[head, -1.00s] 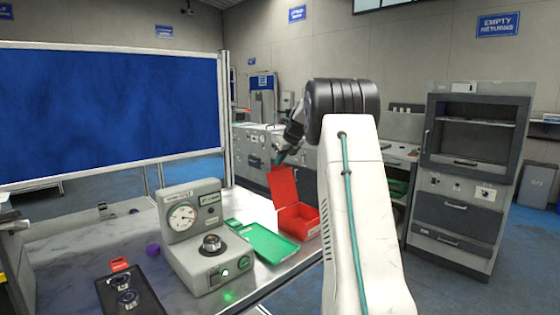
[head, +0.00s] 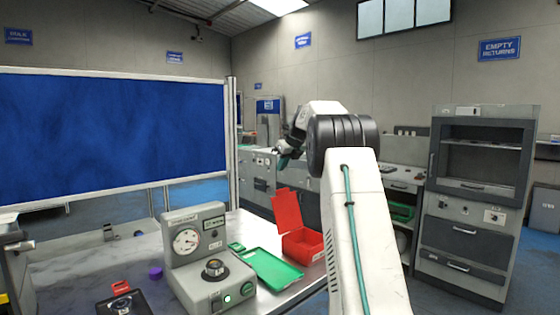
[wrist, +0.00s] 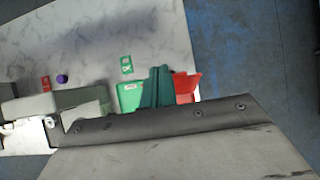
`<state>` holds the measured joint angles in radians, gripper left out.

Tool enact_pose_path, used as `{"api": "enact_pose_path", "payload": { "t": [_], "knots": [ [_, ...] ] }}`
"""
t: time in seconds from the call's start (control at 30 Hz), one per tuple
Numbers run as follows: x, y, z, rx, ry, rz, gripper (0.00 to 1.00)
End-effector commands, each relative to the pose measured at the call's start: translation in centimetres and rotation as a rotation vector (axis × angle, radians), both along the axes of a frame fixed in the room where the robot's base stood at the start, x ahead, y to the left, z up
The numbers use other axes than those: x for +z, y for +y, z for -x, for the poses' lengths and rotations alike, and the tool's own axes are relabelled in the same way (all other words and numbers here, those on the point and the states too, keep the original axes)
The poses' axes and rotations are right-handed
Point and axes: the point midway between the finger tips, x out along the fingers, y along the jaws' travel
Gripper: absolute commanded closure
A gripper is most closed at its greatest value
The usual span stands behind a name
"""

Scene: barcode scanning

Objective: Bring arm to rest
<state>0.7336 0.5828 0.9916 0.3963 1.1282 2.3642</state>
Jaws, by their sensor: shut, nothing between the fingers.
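My arm rises at the right of centre in the head view, with its white upper link and black ringed joint in front. My gripper (head: 283,160) hangs in the air beyond that joint, above and behind the open red box (head: 302,246) as pictured. Its teal fingers are small and partly hidden in the head view. In the wrist view the gripper (wrist: 158,86) shows its teal fingers together, with nothing held. They overlap the view of the green tray (wrist: 130,97) and the red box (wrist: 186,86), which lie below.
The bench carries a grey dial device (head: 196,255), the green tray (head: 274,270), a purple cap (head: 155,272) and a dark plate (head: 122,303) at the front. A blue partition (head: 110,130) stands behind. A grey cabinet (head: 475,250) stands at right. Blue floor is open between.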

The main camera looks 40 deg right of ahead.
Motion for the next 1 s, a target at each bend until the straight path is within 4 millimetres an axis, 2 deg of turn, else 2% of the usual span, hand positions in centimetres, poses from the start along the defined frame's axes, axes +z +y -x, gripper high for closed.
{"api": "enact_pose_path", "payload": {
  "t": [0.23, 0.57, 0.73, 0.77, 0.9, 0.97, 1.0],
  "knots": [
    [1.7, -0.1, -1.4, 0.0, 0.0, 0.001, 1.0],
    [1.9, -0.1, -1.5, 0.005, 0.0, 0.003, 1.0],
    [1.8, -0.1, -1.5, 0.13, 0.007, 0.086, 1.0],
    [1.6, -0.1, -1.4, 0.172, 0.014, 0.113, 1.0],
    [-3.1, 0.5, 0.2, 0.442, 0.105, 0.222, 1.0],
    [-4.3, 1.6, 1.4, 0.581, 0.142, 0.271, 1.0],
    [-4.9, 2.9, 2.3, 0.685, 0.164, 0.306, 1.0]
  ]
}}
